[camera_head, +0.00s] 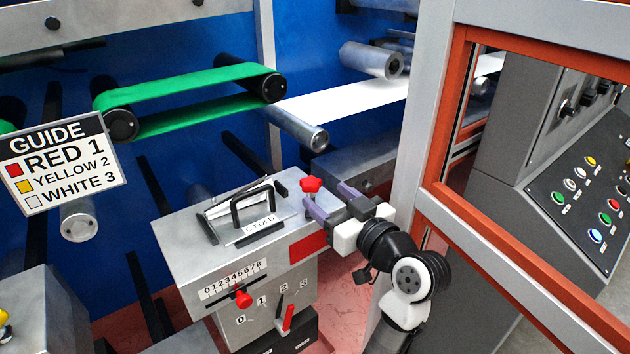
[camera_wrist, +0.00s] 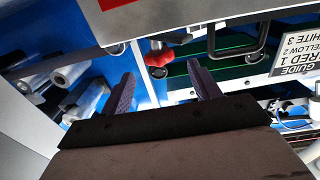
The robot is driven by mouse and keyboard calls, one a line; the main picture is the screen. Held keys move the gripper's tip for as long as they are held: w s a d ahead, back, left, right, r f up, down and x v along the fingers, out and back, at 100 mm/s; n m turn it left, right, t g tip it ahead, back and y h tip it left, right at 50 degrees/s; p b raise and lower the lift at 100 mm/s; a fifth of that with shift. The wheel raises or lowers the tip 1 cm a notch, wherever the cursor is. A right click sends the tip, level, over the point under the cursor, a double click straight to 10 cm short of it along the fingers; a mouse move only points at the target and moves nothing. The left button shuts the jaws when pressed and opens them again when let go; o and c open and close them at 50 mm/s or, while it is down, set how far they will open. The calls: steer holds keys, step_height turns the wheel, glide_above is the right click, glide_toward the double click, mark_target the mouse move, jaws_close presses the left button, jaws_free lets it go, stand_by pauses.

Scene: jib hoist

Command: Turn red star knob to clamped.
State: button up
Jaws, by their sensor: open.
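The red star knob (camera_head: 311,185) stands on the right edge of the grey machine box's top in the head view. In the wrist view the knob (camera_wrist: 158,56) shows ahead of my fingers, a little left of the middle between them. My gripper (camera_head: 328,202) is just right of the knob in the head view, fingers pointing at it. In the wrist view my gripper (camera_wrist: 160,82) has its two purple fingers spread wide with nothing between them. It appears apart from the knob. I see no clamped marking on the knob.
The grey box (camera_head: 180,245) bears a black handle (camera_head: 252,205) on a C-FOLD plate, a red slider (camera_head: 243,298) and a red-tipped lever (camera_head: 288,318). A grey post (camera_head: 418,120) and orange-framed window (camera_head: 452,100) stand close right of my arm. A guide sign (camera_head: 62,165) hangs at left.

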mark_target(317, 189)
steer(key=p+x, duration=0.1)
steer(key=x, duration=0.4)
steer(key=c, duration=1)
